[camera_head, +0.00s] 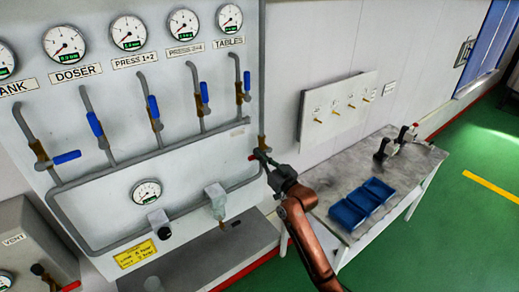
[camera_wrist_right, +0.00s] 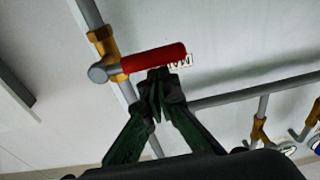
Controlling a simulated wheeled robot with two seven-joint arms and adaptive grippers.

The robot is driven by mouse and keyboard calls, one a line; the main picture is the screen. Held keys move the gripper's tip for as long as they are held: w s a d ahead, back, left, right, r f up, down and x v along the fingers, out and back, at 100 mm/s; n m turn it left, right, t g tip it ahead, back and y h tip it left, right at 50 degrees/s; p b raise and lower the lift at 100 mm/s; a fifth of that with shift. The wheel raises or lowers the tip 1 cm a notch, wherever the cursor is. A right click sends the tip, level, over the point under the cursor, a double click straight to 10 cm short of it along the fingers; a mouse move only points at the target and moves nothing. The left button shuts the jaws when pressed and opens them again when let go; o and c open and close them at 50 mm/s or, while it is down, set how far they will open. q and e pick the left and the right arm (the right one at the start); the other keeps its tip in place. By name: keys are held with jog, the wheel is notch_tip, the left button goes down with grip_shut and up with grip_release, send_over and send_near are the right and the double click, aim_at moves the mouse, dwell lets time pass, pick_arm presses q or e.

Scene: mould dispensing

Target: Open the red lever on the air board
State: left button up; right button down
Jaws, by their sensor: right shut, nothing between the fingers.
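The red lever (camera_wrist_right: 152,59) sits on a brass valve (camera_wrist_right: 103,41) on a grey pipe in the right wrist view. It lies crosswise to that pipe. In the head view a small red bit of the lever (camera_head: 252,157) shows at the right edge of the air board (camera_head: 130,172); the rest is hidden by my gripper. My right gripper (camera_wrist_right: 159,76) is shut and empty, its fingertips just below the lever's free half in the wrist view. I cannot tell whether they touch it. My left gripper is not in view.
Several blue levers (camera_head: 153,106) and gauges (camera_head: 128,32) line the board's upper part. A grey shelf (camera_head: 205,259) lies below the board. Green floor is open at far right.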

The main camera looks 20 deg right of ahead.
jog(key=shift+w+a+f, duration=0.1)
dwell(0.3)
jog(key=shift+f+n+b, duration=0.3)
jog(key=shift+n+b, duration=0.1)
jog(key=shift+b, duration=0.1)
jog(key=d+f+n+g+b, duration=0.1)
jog(key=d+f+n+b, duration=0.1)
jog(key=n, duration=0.7)
jog(key=w+d+f+n+g+y+b, duration=0.1)
jog(key=f+n+b, duration=0.4)
jog(key=n, duration=0.5)
jog(key=shift+w+d+f+g+y, duration=0.3)
jog(key=shift+d+f, duration=0.4)
jog(key=shift+d, duration=0.2)
